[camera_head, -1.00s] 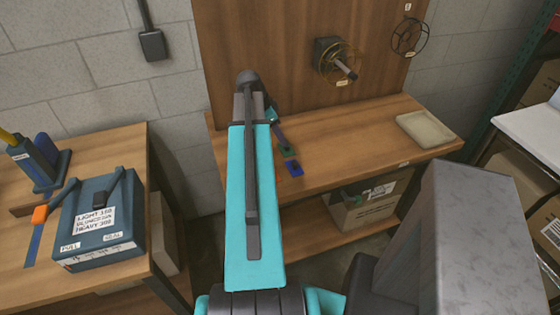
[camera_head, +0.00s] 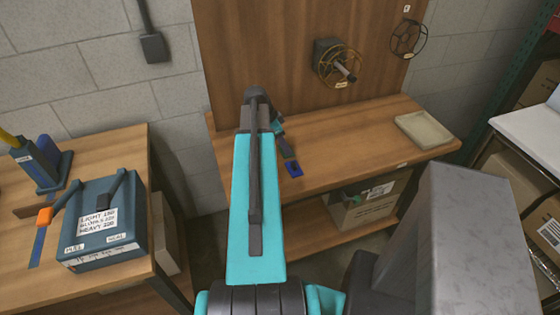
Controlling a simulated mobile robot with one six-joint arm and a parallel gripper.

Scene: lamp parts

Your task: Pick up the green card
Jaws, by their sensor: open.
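My gripper (camera_head: 284,145) is small and dark, seen past the end of my teal arm. It is low over the left part of the wooden bench (camera_head: 345,150). A blue piece (camera_head: 293,169) lies on the bench just in front of the gripper, close to its tips. I cannot make out the green card clearly now; the gripper seems to cover the spot beside the blue piece where a green patch showed earlier. The jaws are open, and I cannot tell whether they touch anything.
A shallow beige tray (camera_head: 424,130) sits at the bench's right end. A wire reel (camera_head: 338,66) is mounted on the wooden back panel. A box (camera_head: 362,205) stands on the shelf below. A dark blue labelled box (camera_head: 100,225) is on the left table. The bench middle is clear.

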